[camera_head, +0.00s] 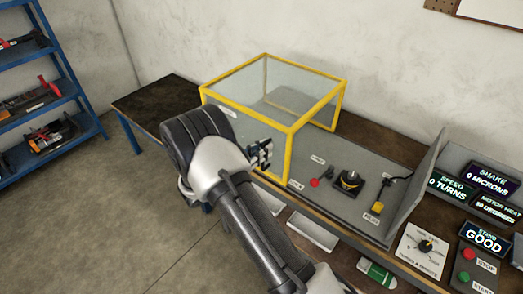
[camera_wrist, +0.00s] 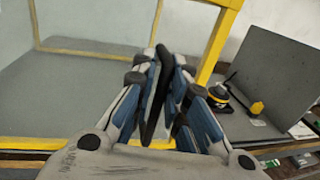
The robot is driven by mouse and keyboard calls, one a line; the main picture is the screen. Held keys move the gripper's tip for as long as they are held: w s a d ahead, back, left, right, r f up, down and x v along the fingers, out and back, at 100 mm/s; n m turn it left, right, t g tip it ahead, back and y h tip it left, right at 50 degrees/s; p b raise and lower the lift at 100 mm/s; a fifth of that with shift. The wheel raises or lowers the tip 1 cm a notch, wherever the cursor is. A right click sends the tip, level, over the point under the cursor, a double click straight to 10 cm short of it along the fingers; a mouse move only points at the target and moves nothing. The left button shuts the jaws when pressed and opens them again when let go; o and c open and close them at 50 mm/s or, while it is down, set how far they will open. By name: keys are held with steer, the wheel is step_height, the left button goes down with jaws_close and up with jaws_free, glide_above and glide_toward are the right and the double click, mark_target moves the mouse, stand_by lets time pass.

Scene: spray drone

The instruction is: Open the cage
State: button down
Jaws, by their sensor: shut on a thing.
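The cage (camera_head: 291,155) is a box of clear panels in a yellow frame, standing on the workbench. Its yellow frame also shows in the wrist view (camera_wrist: 218,45), just right of my fingers, with a yellow lower rail at the left. My gripper (camera_head: 262,154) is at the cage's front face, near the front right post. In the wrist view my gripper (camera_wrist: 165,70) has its fingers close together on a narrow dark part, which looks like the cage's handle. I cannot tell whether the front panel stands away from the frame.
Right of the cage are a red-knobbed lever (camera_head: 315,182), a black and yellow device (camera_head: 348,182) and a yellow plug (camera_head: 377,208). A grey upright panel (camera_head: 418,190) and lit displays (camera_head: 486,238) stand farther right. Open floor (camera_head: 150,220) lies left of my arm.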

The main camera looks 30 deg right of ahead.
stand_by(0.3)
steer(key=c, duration=1.7)
jaws_free()
steer(key=shift+a, duration=0.1)
steer(key=s+a, duration=0.2)
steer(key=a, duration=0.9)
steer(key=shift+s+a, duration=0.2)
steer(key=shift+a, duration=0.15)
